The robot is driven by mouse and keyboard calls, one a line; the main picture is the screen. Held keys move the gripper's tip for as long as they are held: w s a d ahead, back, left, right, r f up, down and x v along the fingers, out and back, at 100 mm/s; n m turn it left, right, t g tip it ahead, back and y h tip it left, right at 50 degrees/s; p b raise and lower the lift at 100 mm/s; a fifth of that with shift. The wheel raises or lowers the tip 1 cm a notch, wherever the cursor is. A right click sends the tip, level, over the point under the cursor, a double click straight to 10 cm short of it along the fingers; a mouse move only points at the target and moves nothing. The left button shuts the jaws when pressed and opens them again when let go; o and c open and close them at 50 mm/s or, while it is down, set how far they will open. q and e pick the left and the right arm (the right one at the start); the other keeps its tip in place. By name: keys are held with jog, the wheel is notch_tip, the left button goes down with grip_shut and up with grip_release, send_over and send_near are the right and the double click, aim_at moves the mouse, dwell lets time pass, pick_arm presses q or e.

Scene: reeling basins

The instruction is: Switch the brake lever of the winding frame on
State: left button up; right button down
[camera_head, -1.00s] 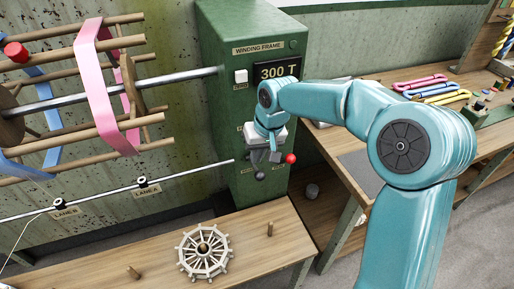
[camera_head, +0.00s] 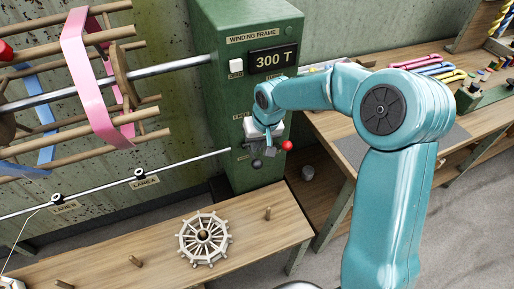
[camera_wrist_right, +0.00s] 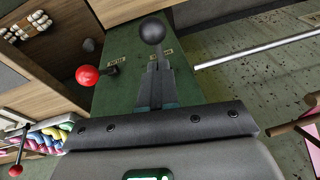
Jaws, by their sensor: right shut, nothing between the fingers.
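The green winding frame (camera_head: 232,100) stands at centre, its display reading 300 T. Two ball-ended levers show low on its front: a red knob (camera_head: 287,146) at right and a dark knob (camera_head: 257,164) at left. I cannot read which label marks the brake. My right gripper (camera_head: 265,154) is in front of the panel between these knobs, partly hiding the lever area. In the right wrist view the right gripper (camera_wrist_right: 157,72) is shut and empty, pointing toward the dark knob (camera_wrist_right: 152,30); contact is unclear. The red knob (camera_wrist_right: 88,76) is to its left. My left gripper is not in view.
A wooden bench (camera_head: 130,250) with a spoked wheel (camera_head: 203,238) and pegs lies below the frame. The reel (camera_head: 85,75) with pink and blue bands is at left, above a thin rod (camera_head: 110,188). A workbench (camera_head: 340,124) with coloured skeins is at right.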

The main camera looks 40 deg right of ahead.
aim_at(258, 163)
jog(key=shift+s+a+f, duration=0.2)
jog(key=shift+s+f, duration=0.55)
jog(key=shift+w+f, duration=0.15)
jog(key=shift+w, duration=0.05)
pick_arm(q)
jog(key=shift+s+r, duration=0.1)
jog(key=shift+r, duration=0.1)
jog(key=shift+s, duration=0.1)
pick_arm(e)
jog(key=shift+s, duration=0.1)
jog(key=shift+s+f, duration=0.1)
jog(key=shift+f, duration=0.05)
jog(key=shift+s+a+f+b, duration=0.1)
jog(key=shift+s+f+b, duration=0.1)
jog(key=shift+f+b, duration=0.9)
jog(key=shift+s+a+r+b, duration=0.15)
jog(key=shift+s+b, duration=0.1)
jog(key=shift+b, duration=0.1)
jog(key=shift+s+a+r, duration=0.1)
jog(key=shift+s+r, duration=0.05)
jog(key=shift+s, duration=0.1)
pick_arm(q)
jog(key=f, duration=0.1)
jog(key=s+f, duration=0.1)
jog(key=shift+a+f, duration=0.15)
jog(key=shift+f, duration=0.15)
